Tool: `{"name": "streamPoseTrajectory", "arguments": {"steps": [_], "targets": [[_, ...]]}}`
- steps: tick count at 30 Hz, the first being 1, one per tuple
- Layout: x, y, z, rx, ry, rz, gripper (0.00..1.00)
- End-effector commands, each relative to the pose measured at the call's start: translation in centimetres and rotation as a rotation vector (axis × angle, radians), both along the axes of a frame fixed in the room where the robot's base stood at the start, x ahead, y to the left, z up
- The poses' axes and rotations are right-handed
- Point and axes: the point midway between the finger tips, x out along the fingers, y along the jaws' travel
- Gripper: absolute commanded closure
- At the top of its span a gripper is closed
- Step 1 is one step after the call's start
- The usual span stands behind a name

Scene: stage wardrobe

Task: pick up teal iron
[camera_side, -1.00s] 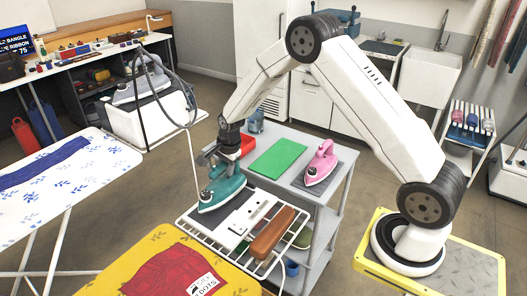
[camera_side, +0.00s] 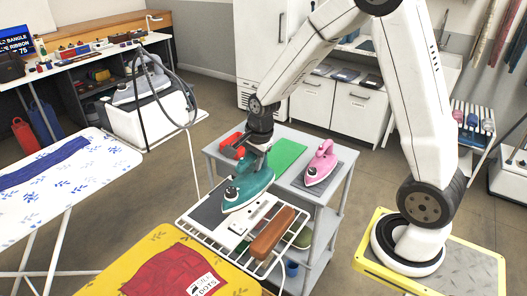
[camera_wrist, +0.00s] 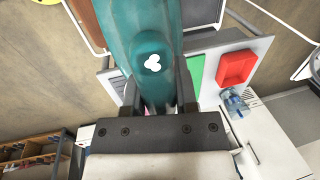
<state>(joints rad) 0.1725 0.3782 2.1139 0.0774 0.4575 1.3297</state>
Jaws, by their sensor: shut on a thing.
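The teal iron (camera_side: 250,188) is held upright, soleplate down, above the white wire rack (camera_side: 199,226) in the side view. My gripper (camera_side: 255,160) is shut on its handle from above. In the wrist view the teal iron (camera_wrist: 143,40) fills the upper middle, with its handle between the two dark fingers of my gripper (camera_wrist: 160,96). The iron appears clear of the rack's dark mat (camera_side: 212,213), though its far underside is hidden.
On the rack lie a white power strip (camera_side: 246,222) and a brown wooden block (camera_side: 272,233). The grey cart (camera_side: 333,182) carries a pink iron (camera_side: 320,166), a green mat (camera_side: 287,155) and a red tray (camera_side: 232,144). A yellow ironing board (camera_side: 140,277) stands in front.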

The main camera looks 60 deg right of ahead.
Motion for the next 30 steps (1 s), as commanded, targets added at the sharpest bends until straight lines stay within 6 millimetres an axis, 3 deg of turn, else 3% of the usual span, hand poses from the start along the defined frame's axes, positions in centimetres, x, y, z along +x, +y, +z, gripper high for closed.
{"name": "streamPoseTrajectory", "arguments": {"steps": [10,30], "targets": [[-2.1,0.2,1.0,-0.001,-0.003,0.0,1.0],[-2.3,0.3,1.1,-0.001,-0.003,0.0,1.0]]}}
